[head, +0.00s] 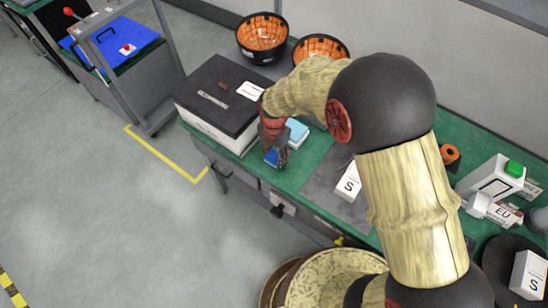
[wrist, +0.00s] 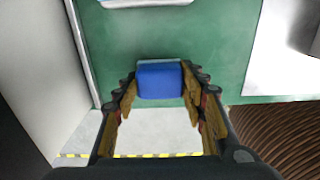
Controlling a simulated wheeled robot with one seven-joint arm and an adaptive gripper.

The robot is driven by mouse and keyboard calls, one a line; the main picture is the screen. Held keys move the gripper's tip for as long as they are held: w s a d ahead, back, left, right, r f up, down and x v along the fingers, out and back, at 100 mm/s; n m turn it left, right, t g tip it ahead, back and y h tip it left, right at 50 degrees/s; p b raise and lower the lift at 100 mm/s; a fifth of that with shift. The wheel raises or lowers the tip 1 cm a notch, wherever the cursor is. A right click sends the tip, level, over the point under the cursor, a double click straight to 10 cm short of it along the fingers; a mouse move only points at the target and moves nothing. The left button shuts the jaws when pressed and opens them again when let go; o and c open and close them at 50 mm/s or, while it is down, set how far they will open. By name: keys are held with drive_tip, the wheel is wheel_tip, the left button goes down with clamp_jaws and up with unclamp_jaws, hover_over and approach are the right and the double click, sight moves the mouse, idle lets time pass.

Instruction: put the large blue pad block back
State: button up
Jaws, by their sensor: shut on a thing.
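A blue block (head: 271,157), which looks like the large blue pad block, is held in my gripper (head: 277,151) near the front edge of the green bench. In the wrist view the block (wrist: 160,80) sits between the two fingertips of my gripper (wrist: 160,88), with a finger against each side. The gripper is shut on it. Green bench top shows beyond it, and whether the block touches the bench I cannot tell. A light-blue-topped pad (head: 298,130) lies on the bench just behind the gripper, partly hidden by it.
A black-topped white box (head: 215,100) stands left of the gripper. Two black bowls with orange insides (head: 262,35) are behind. A grey mat with a white S card (head: 348,181) lies to the right. A wheeled cart (head: 115,60) stands at the left, with floor between.

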sight(274, 155)
drive_tip(key=shift+f, duration=0.45)
drive_tip(key=shift+f, duration=0.15)
drive_tip(key=o, duration=1.1)
wheel_tip(274, 155, up, 12)
drive_tip(key=p, duration=0.3)
drive_tip(key=shift+r, duration=0.2)
